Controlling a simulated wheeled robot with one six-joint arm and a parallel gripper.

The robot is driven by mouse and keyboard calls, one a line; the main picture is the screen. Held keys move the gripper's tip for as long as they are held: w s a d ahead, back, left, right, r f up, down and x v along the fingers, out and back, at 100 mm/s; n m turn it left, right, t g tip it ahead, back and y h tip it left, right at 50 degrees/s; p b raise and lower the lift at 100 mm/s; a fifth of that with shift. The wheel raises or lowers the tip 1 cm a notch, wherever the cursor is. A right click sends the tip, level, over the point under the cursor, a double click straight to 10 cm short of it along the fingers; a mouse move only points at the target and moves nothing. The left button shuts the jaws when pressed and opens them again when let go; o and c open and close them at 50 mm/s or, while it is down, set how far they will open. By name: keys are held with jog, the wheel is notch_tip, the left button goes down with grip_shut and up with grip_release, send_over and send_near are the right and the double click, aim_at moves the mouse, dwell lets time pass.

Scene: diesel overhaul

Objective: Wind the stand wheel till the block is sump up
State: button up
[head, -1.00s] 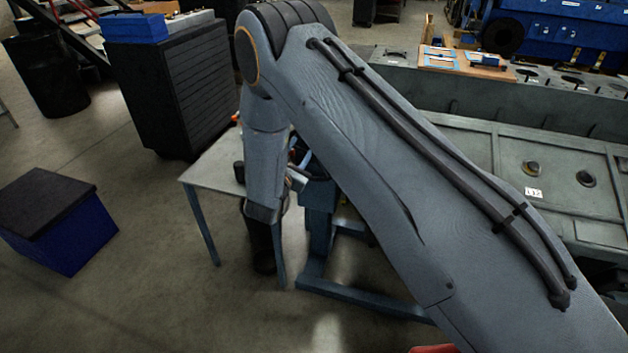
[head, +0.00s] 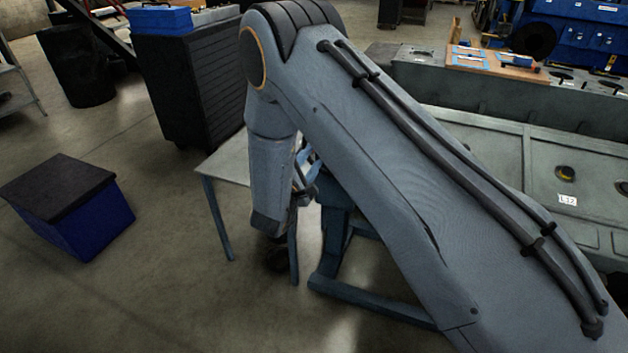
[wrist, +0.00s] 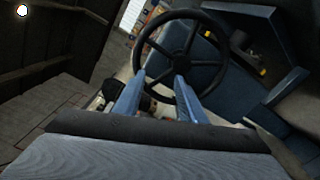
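The stand wheel (wrist: 180,58) is a dark spoked handwheel, close ahead in the wrist view and facing me. My gripper (wrist: 159,75) has two blue fingers spread apart, with their tips at the wheel's left and lower part. I cannot tell whether they touch the rim. The blue stand (head: 338,232) shows behind my arm in the head view, where the wheel and gripper are mostly hidden. A large grey-green casting with a label, seemingly the block (head: 485,140), lies at the right. Its sump side cannot be made out.
A small pale table (head: 228,162) stands left of the stand. A blue box with a dark lid (head: 75,205) sits on the floor at the left. A dark cabinet (head: 185,80) stands behind. The floor at lower left is clear.

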jog(key=a+f+m+b, duration=0.2)
jog(key=f+m+b, duration=0.4)
jog(key=m, duration=0.6)
jog(key=a+f+m+b, duration=0.1)
jog(key=f+m+b, duration=0.5)
jog(key=m, duration=0.5)
jog(key=shift+m, duration=0.3)
jog(key=shift+r+x, duration=0.2)
jog(key=shift+x, duration=1.1)
jog(key=shift+r+x, duration=0.2)
jog(key=shift+x, duration=1.05)
jog(key=shift+r+x, duration=0.15)
jog(key=shift+x, duration=1.15)
jog(key=shift+c, duration=0.3)
grip_shut()
